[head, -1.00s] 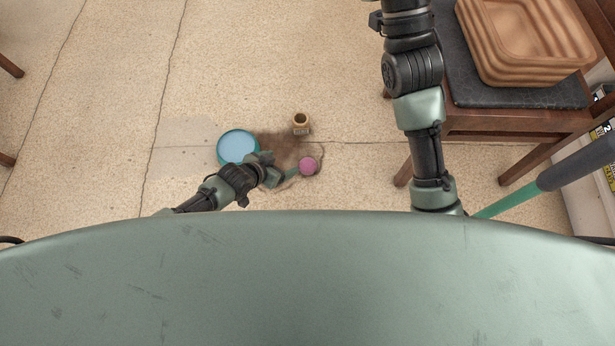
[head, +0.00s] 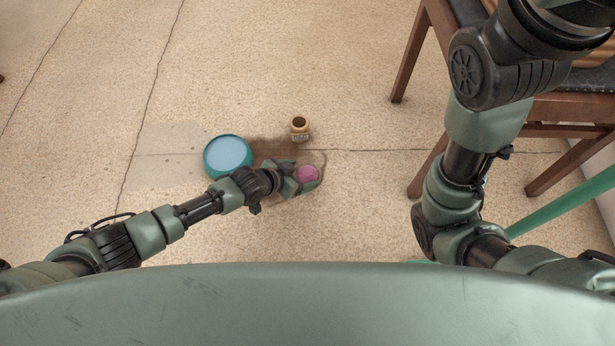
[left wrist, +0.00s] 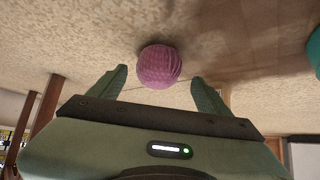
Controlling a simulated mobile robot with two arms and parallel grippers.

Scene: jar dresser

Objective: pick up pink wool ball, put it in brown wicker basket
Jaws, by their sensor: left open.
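The pink wool ball (head: 308,173) lies on the floor near the middle of the head view. My left gripper (head: 302,177) is low at the ball, its jaws open. In the left wrist view the ball (left wrist: 159,66) shows between and just beyond the two spread fingers (left wrist: 158,80), with gaps on both sides, not gripped. The brown basket (head: 597,51) shows only as a sliver at the top right, on the chair; my right arm and the frame edge hide the rest. My right gripper is out of view.
A teal round container with a pale blue top (head: 228,156) stands on the floor left of the ball, close to my left arm. A small tan jar (head: 299,128) stands behind the ball. The wooden chair (head: 408,55) is at the right. The floor at left is clear.

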